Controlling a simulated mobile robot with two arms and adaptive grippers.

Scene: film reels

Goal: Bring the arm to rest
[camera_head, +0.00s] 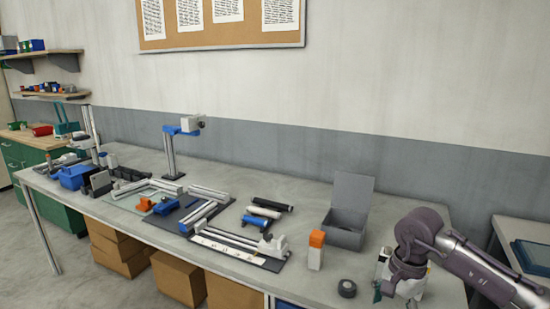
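My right arm comes in from the right edge, and its purple-grey wrist hangs over the right part of the long grey table (330,276). My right gripper (398,285) points down at the table's front right. Pale and dark greenish parts show around it, and I cannot tell whether they belong to the gripper or to a thing behind or in it. Its fingers are too small and covered to read. My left gripper is not in view.
Left of the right gripper stand a black roll (347,288), an orange-and-white box (316,250) and an open grey box (348,212). Metal profiles (208,213) and dark tubes (272,204) lie mid-table. A blue-topped stand (171,150) is behind. Another table (520,232) is at right.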

